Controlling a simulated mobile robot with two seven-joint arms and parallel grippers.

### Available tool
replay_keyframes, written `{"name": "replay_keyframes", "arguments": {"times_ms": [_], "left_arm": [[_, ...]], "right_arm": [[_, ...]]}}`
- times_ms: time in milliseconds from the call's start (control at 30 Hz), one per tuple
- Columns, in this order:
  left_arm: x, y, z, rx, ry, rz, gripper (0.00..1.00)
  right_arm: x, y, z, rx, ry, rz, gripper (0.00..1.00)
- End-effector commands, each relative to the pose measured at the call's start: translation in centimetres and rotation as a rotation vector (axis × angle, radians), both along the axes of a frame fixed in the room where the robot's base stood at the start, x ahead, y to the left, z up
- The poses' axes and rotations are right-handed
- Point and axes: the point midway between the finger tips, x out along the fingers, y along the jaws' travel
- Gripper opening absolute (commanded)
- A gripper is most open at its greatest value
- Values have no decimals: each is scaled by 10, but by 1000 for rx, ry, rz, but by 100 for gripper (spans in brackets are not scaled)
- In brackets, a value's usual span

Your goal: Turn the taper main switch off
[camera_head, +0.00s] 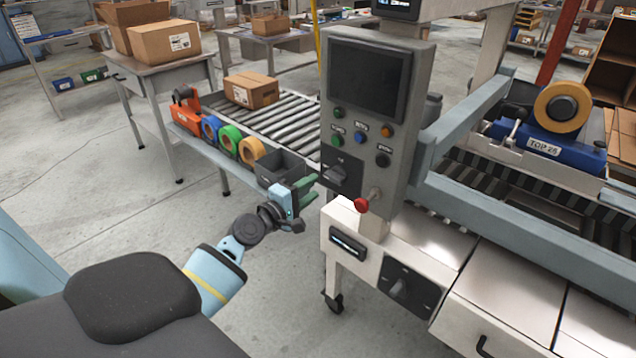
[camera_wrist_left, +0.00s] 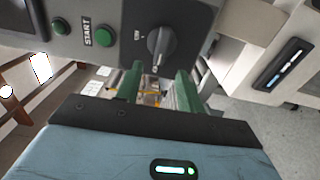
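A grey rotary knob (camera_head: 337,174) sits on a black plate low on the grey control panel. It also shows in the left wrist view (camera_wrist_left: 161,44). A second rotary knob (camera_head: 398,288) sits on a black plate on the white cabinet below. The labels are too small to tell which is the taper main switch. My left gripper (camera_head: 309,190) is just left of the panel knob. In the left wrist view, its green fingers (camera_wrist_left: 158,80) are apart and empty, with the knob ahead, beyond their tips; contact is not visible. My right gripper is not in view.
A red emergency stop (camera_head: 361,205) sticks out under the panel knob. A green START button (camera_wrist_left: 104,35) is beside the knob. A dark bin (camera_head: 281,168) and tape rolls (camera_head: 230,138) stand on a shelf along the roller conveyor (camera_head: 290,122). The floor left is clear.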

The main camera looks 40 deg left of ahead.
Motion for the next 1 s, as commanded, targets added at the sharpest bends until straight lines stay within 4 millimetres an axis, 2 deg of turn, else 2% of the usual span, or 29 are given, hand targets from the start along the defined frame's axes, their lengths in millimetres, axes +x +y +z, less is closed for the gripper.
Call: {"name": "replay_keyframes", "arguments": {"times_ms": [100, 233, 867, 933, 1000], "left_arm": [[-14, 1, -1, 1, 2, 0, 38], [-22, 2, -1, 1, 1, 0, 38], [-24, 2, 0, 2, 1, 0, 38], [-27, -1, -5, 19, 11, -4, 38], [-35, -10, -18, 65, 40, -13, 38]], "right_arm": [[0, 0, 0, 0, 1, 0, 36], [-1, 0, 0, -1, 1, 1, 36], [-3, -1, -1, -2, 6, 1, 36], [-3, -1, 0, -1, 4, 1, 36], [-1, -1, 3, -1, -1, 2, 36]]}}
